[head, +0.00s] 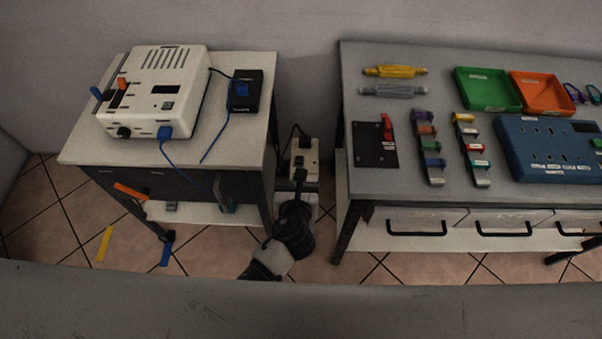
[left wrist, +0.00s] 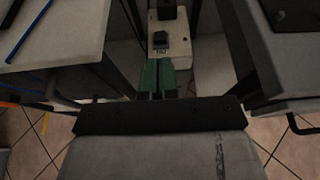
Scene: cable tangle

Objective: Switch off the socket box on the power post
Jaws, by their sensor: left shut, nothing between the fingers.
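The pale socket box (head: 305,158) stands low between the two tables, with black parts on its face and a dark cable at its top. In the left wrist view the box (left wrist: 184,62) shows a black block (left wrist: 160,39) above a small label. Whether its switch is on or off I cannot tell. My left gripper (left wrist: 158,62) has its green fingers shut and empty, just below that label in the picture. Contact with the box cannot be told. In the head view my left gripper (head: 298,190) reaches up toward the box and hides its lower part. My right gripper is in neither view.
A left table (head: 230,145) carries a white device (head: 160,88) with a blue cable. A right table (head: 450,70) holds trays, clips and a blue panel (head: 550,148). Their sides leave a narrow gap around the box. Yellow and blue strips lie on the tiled floor.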

